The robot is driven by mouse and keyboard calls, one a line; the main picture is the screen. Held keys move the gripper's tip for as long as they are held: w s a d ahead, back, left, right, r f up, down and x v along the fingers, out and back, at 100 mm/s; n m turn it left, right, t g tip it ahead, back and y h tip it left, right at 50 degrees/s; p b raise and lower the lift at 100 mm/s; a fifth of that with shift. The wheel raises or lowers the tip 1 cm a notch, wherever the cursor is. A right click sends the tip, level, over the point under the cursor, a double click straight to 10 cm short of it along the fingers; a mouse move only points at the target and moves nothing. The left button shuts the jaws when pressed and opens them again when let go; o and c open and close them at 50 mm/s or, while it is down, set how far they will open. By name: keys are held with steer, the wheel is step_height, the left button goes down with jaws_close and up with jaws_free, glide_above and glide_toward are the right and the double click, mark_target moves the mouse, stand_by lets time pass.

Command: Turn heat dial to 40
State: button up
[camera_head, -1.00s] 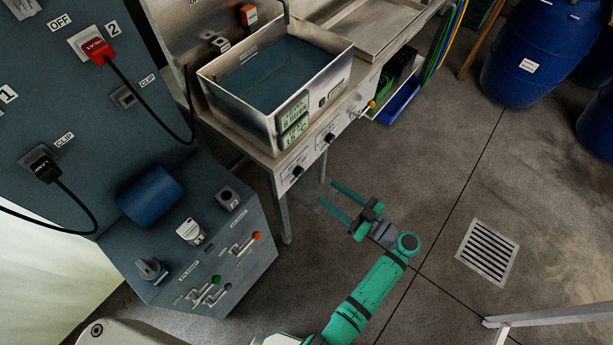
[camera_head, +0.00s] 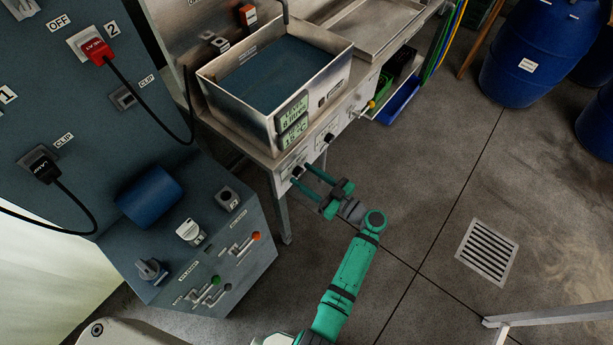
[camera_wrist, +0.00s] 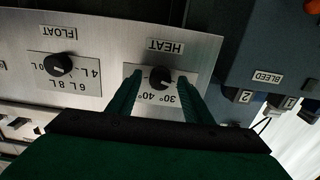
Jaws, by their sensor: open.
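The heat dial (camera_wrist: 160,78) is a black round knob on a pale plate under an upside-down HEAT label in the wrist view, with 30° and 40° printed beside it. Its exact pointer setting is too small to read surely. In the head view the heat dial (camera_head: 297,171) is on the front of the steel bench. My gripper (camera_head: 302,173) is open, its two green fingers reaching to the panel at the dial. In the wrist view my gripper (camera_wrist: 158,80) has one finger on each side of the knob; I cannot tell whether they touch it.
The float dial (camera_wrist: 58,65) sits beside the heat plate. A steel tank (camera_head: 280,80) with a digital display (camera_head: 292,122) reading 15 °C stands above. A blue-grey control box (camera_head: 195,245) with switches stands left of the bench. The floor around my arm is clear.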

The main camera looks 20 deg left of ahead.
steer(key=c, duration=1.1)
steer(key=shift+o, duration=0.2)
steer(key=m, duration=0.4)
steer(key=shift+s+m, duration=0.1)
steer(key=shift+m, duration=0.2)
steer(key=m, duration=0.5)
steer(key=shift+m, duration=0.3)
steer(key=m, duration=0.4)
steer(key=shift+m, duration=0.3)
steer(key=m, duration=0.4)
steer(key=shift+d+m, duration=0.1)
steer(key=shift+m, duration=0.3)
